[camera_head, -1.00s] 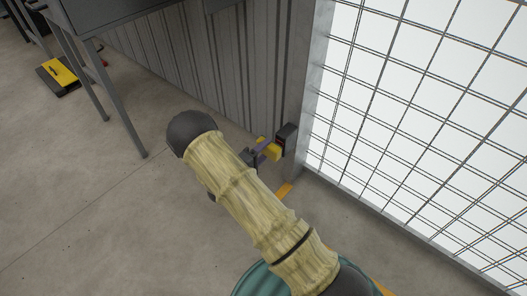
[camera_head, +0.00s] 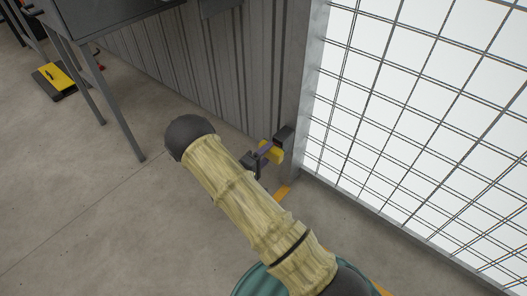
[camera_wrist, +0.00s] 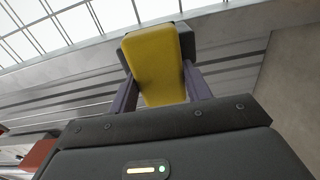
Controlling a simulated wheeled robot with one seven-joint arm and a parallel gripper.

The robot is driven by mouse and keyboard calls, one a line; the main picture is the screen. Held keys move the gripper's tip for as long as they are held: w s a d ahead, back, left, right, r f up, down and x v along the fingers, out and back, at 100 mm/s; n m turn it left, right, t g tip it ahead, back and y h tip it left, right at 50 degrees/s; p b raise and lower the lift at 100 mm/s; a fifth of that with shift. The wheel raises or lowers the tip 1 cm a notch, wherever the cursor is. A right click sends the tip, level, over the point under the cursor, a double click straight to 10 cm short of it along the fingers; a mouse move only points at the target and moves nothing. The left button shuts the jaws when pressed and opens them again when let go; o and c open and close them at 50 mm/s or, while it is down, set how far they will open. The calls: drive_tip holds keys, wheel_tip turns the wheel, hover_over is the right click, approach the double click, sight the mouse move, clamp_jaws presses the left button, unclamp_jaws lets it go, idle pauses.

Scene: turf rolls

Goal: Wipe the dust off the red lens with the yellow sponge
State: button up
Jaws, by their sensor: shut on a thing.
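The yellow sponge (camera_head: 276,156) is between the two purple fingers of my gripper (camera_head: 264,151), low beside the corner post. In the wrist view the sponge (camera_wrist: 155,58) fills the space between the fingers (camera_wrist: 160,88), which are shut on its sides. A dark box-like housing (camera_head: 284,135) is fixed at the post, right at the sponge's far end. In the wrist view its dark edges (camera_wrist: 187,43) show behind the sponge. The red lens and its dust are not visible; the sponge and housing hide that side. I cannot tell whether the sponge touches the lens.
A ribbed grey wall (camera_head: 225,75) stands behind the gripper, and a bright gridded window (camera_head: 420,110) is to the right. A dark metal table (camera_head: 105,15) stands upper left, with a yellow-and-black item (camera_head: 55,79) on the floor. The floor (camera_head: 100,215) at left is clear.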

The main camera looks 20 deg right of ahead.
drive_tip(key=shift+s+d+p, duration=0.25)
drive_tip(key=shift+s+d, duration=0.1)
drive_tip(key=shift+s, duration=0.2)
drive_tip(key=shift+s+d+p, duration=0.2)
drive_tip(key=shift+s+d, duration=0.15)
drive_tip(key=shift+s, duration=0.2)
drive_tip(key=shift+d, duration=0.1)
drive_tip(key=shift+w, duration=0.1)
drive_tip(key=shift+w+a+r, duration=0.1)
drive_tip(key=shift+w+a, duration=0.4)
drive_tip(key=shift+w, duration=0.4)
drive_tip(key=shift+w+a+r, duration=0.1)
drive_tip(key=shift+w+a, duration=0.4)
drive_tip(key=shift+w, duration=0.35)
drive_tip(key=shift+c, duration=0.2)
drive_tip(key=shift+p+v, duration=0.6)
drive_tip(key=shift+v, duration=2.45)
drive_tip(key=shift+s+a+f, duration=0.1)
drive_tip(key=shift+f, duration=0.05)
